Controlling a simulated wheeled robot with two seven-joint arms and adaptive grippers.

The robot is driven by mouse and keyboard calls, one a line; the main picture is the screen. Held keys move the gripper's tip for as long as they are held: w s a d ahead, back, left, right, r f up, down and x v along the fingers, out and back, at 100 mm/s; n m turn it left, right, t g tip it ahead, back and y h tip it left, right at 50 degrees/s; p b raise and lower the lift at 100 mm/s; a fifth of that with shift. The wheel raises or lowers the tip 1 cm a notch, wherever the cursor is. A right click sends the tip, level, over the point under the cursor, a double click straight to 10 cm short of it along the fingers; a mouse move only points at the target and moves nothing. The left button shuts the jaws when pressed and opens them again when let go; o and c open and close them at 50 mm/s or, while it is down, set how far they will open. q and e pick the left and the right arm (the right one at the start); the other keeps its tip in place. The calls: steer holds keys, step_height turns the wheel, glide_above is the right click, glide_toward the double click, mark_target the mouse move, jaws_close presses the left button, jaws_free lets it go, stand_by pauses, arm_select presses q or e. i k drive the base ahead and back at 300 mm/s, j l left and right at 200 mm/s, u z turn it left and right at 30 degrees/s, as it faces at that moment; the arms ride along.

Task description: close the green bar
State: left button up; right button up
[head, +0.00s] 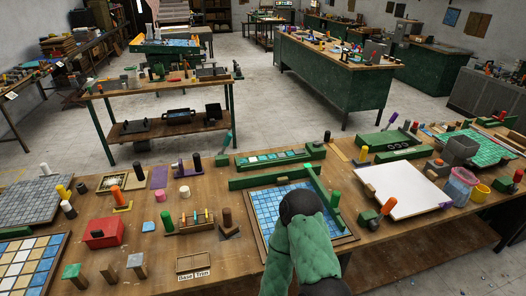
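A framed sheet of blue tiles (268,207) lies on the front bench near the middle. A long thin green bar (320,187) runs along its right side, angled away from the thicker green rail (262,179) at the back. One of my arms, green with a black rounded joint, comes up from the bottom just right of centre and covers part of the tiles. It looks like my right arm. No gripper fingers show; my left arm is not seen.
A white board (403,190) lies right of the tiles, with an orange-handled tool (379,213) between. Left stand a peg rack (190,222) and a dark-topped post (228,219). A green tray of tiles (272,159) lies behind. Bare bench (210,247) shows at front left.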

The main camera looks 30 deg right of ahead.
mark_target(324, 188)
steer(key=z, duration=1.7)
steer(key=i+l+z, duration=0.15)
steer(key=l, duration=0.15)
